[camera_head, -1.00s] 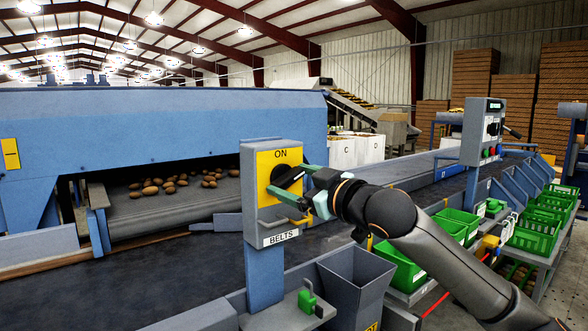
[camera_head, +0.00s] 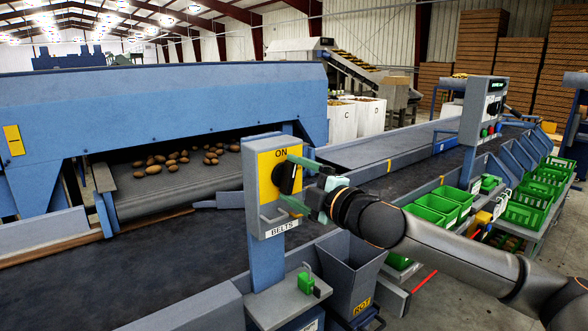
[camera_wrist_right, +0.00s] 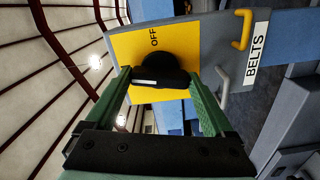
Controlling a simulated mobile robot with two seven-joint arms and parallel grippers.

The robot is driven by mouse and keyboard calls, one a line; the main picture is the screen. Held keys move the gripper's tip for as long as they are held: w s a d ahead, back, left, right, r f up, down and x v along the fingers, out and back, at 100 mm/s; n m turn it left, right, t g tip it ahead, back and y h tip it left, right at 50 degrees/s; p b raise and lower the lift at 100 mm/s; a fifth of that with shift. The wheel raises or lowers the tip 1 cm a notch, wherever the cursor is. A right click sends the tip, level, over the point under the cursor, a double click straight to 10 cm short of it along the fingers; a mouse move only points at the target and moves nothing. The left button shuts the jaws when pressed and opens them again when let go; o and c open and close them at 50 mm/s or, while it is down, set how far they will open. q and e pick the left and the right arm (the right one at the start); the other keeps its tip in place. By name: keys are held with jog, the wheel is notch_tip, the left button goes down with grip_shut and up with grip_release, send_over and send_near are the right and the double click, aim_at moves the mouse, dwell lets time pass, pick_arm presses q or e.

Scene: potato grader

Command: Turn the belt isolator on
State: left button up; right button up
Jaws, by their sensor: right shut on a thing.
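The belt isolator is a grey box with a yellow plate (camera_head: 266,163) on a blue post, marked ON at the top and BELTS below. Its black knob (camera_head: 288,178) stands near upright in the head view. My right gripper (camera_head: 299,183) comes from the right, with its green fingers on either side of the knob, shut on it. In the right wrist view the knob (camera_wrist_right: 160,72), with a white mark, sits between the fingertips (camera_wrist_right: 160,80), and the word OFF shows beyond it. In the head view OFF cannot be seen. My left gripper is out of view.
A green padlock (camera_head: 306,283) sits on the grey shelf below the box. A grey bin (camera_head: 352,275) stands to its right. A dark belt (camera_head: 150,270) runs past the post. Another control box (camera_head: 484,105) and green crates (camera_head: 437,208) are at the right.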

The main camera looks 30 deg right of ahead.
jog(key=shift+n+p, duration=0.85)
jog(key=shift+n, duration=0.45)
jog(key=o, duration=1.1)
